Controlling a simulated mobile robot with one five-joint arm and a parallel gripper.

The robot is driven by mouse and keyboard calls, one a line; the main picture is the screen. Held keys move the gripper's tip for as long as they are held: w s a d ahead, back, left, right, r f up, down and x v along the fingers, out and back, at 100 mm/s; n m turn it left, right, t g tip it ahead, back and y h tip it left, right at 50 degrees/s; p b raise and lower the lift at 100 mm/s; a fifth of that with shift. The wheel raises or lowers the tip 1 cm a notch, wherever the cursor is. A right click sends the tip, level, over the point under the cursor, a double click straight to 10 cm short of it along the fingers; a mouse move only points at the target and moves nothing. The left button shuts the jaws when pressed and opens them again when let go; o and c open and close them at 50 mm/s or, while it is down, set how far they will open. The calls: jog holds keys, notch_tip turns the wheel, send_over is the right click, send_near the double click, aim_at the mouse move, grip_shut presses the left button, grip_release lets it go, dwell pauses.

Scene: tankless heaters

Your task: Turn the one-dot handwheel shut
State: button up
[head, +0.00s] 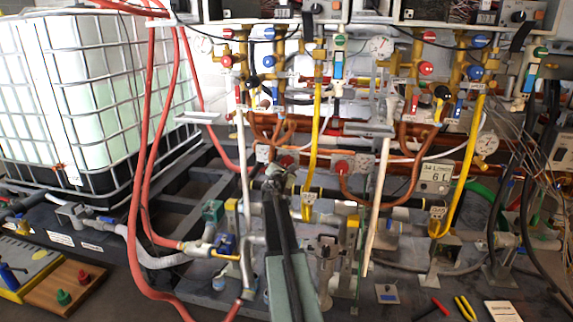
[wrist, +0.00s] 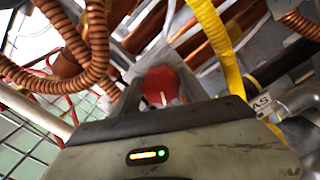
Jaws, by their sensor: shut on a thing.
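A red handwheel (wrist: 162,84) with a pale mark shows in the middle of the wrist view, just past the top edge of my gripper's grey body. My gripper (head: 279,173) reaches up to the copper pipe in the head view and is shut on this handwheel. In the head view its red rim (head: 288,161) shows only partly behind my gripper. A second red handwheel (head: 342,167) sits to its right on the same pipe run, apart from my gripper. Small tags (head: 365,160) stand beside the wheels; their dots are too small to read.
Yellow hoses (head: 316,130) hang close to the right of my gripper, and a white vertical pipe (head: 243,165) stands to its left. Red hoses (head: 150,140) and a caged white tank (head: 85,95) are at the left. Pliers (head: 465,307) lie at the front right.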

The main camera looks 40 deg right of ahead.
jog(key=m, duration=0.4)
jog(key=shift+f+m, duration=0.1)
jog(key=shift+m, duration=0.2)
jog(key=m, duration=0.3)
jog(key=shift+s+f+m, duration=0.1)
jog(key=shift+m, duration=0.3)
jog(key=m, duration=0.4)
jog(key=shift+f+b, duration=0.1)
jog(key=shift+b, duration=0.2)
jog(key=m, duration=0.4)
jog(key=shift+f, duration=0.1)
jog(key=m, duration=0.6)
jog(key=shift+f, duration=0.1)
jog(key=m, duration=0.7)
jog(key=shift+a, duration=0.1)
jog(key=shift+m, duration=0.3)
